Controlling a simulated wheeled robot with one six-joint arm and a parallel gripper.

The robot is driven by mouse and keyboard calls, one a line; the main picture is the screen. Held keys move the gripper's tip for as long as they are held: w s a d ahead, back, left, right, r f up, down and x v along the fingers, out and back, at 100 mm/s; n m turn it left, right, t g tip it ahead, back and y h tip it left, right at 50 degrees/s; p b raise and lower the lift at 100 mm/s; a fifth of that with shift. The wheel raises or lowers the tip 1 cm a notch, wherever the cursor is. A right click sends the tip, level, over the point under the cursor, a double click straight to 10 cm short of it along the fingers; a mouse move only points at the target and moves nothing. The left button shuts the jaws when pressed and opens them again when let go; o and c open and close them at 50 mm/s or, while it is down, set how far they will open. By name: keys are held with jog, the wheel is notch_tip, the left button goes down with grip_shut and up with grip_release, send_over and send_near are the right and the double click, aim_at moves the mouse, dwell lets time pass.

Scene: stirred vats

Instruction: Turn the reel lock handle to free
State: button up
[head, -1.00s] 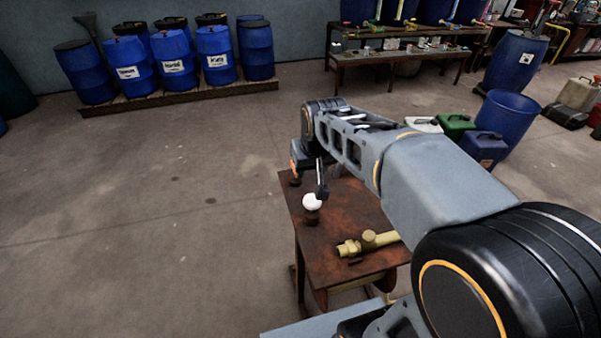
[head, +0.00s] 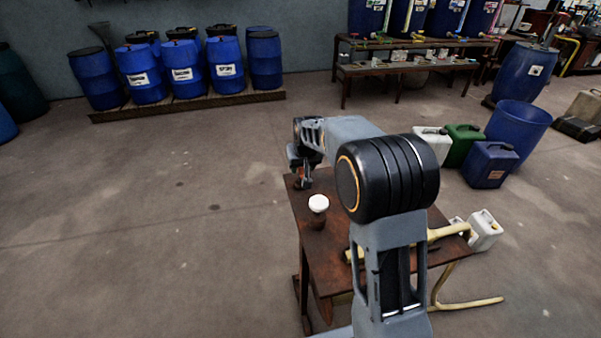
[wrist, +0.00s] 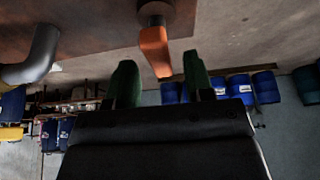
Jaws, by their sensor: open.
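The reel lock handle is an orange lever (wrist: 154,50) on a dark round mount (wrist: 157,10) in the wrist view. My gripper (wrist: 160,58) is open, with one green finger on each side of the lever's free end. Gaps show between the lever and both fingers, and I see no contact. In the head view my gripper (head: 302,174) is at the far left corner of the brown table (head: 330,236), where the orange lever (head: 304,183) shows small and partly hidden by my arm.
A white round knob (head: 318,203) stands on the table near the lever. A yellow pipe (head: 445,232) lies partly behind my arm. A white jug (head: 484,230) is right of the table. Blue barrels (head: 186,66) stand on a pallet at the back. Floor left of the table is clear.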

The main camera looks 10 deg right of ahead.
aim_at(301, 171)
jog(key=shift+x, duration=2)
jog(key=shift+c, duration=0.2)
grip_shut()
